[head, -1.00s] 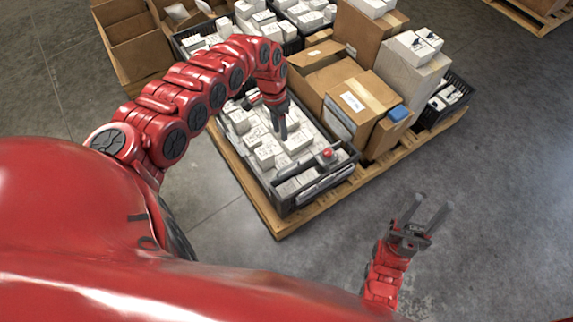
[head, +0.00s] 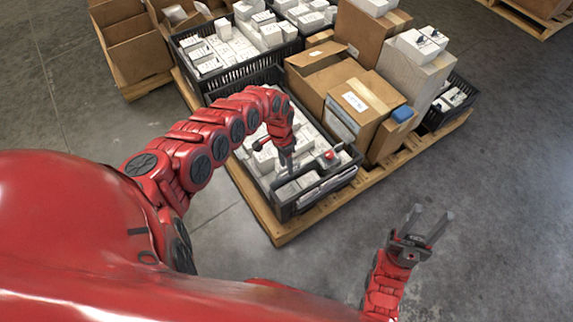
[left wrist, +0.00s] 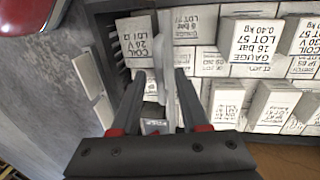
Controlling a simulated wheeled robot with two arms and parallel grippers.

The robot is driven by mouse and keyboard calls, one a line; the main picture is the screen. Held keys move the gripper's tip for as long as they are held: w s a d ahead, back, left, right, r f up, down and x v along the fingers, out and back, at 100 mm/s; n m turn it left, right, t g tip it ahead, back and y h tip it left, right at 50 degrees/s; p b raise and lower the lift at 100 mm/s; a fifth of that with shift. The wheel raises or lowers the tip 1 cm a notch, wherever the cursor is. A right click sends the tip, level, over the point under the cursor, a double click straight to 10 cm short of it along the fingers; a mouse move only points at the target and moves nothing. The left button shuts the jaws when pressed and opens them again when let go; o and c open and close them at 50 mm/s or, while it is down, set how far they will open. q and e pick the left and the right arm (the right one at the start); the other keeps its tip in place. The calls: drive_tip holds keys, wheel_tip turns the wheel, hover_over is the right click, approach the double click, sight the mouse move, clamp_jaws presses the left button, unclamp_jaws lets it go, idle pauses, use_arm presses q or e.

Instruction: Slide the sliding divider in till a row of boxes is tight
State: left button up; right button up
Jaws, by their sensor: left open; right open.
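A black crate (head: 320,197) on the pallet holds white labelled boxes (head: 262,160), some standing higher than others. What looks like the sliding divider (head: 322,180) is a grey strip near the crate's front end, next to a red-topped part (head: 329,155). My left gripper (head: 289,164) is open and points down into the crate, to the left of the red-topped part. In the left wrist view its fingers (left wrist: 160,78) are apart, below a COIL box (left wrist: 136,42). I cannot tell whether they touch anything. My right gripper (head: 432,216) is open and empty over the floor.
Cardboard cartons (head: 366,105) stand right of the crate on the wooden pallet (head: 283,232). Another black crate of boxes (head: 246,72) stands behind. The floor at the right is clear.

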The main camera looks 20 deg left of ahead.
use_arm(q)
clamp_jaws()
idle(1.4)
